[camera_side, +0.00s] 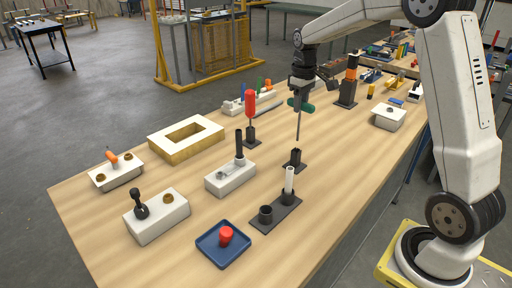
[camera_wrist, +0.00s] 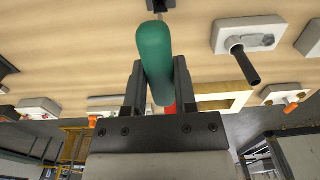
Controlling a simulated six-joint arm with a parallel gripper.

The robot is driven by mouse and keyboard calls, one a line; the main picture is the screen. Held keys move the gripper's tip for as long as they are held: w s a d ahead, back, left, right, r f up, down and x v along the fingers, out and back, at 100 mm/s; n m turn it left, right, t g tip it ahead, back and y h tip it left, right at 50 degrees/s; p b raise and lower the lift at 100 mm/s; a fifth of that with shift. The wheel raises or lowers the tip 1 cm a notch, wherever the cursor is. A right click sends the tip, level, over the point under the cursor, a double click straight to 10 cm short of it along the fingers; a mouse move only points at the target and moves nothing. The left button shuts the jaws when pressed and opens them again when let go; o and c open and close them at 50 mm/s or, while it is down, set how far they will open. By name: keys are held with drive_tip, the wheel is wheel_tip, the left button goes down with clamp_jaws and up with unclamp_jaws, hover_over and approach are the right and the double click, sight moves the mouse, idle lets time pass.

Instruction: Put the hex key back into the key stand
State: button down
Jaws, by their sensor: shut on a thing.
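The hex key has a green handle (camera_side: 300,104) and a thin grey shaft (camera_side: 298,126) that hangs nearly upright. My gripper (camera_side: 302,92) is shut on the green handle, which also shows between the fingers in the wrist view (camera_wrist: 155,58). A small black socket stand on a flat base (camera_side: 296,160), which looks like the key stand, is on the table just below the shaft. The shaft tip appears slightly above its top, apart from it.
A red-handled tool (camera_side: 250,106) stands upright left of the key. A dark base with a white cylinder (camera_side: 289,180) stands in front of the key stand. Bare table lies to the right.

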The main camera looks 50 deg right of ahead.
sight(298, 132)
drive_tip(key=shift+f, duration=0.1)
drive_tip(key=shift+f, duration=1.3)
drive_tip(key=shift+f, duration=3.45)
idle(1.4)
drive_tip(key=shift+c, duration=1.6)
unclamp_jaws()
drive_tip(key=shift+r, duration=0.15)
drive_tip(key=shift+r, duration=3.75)
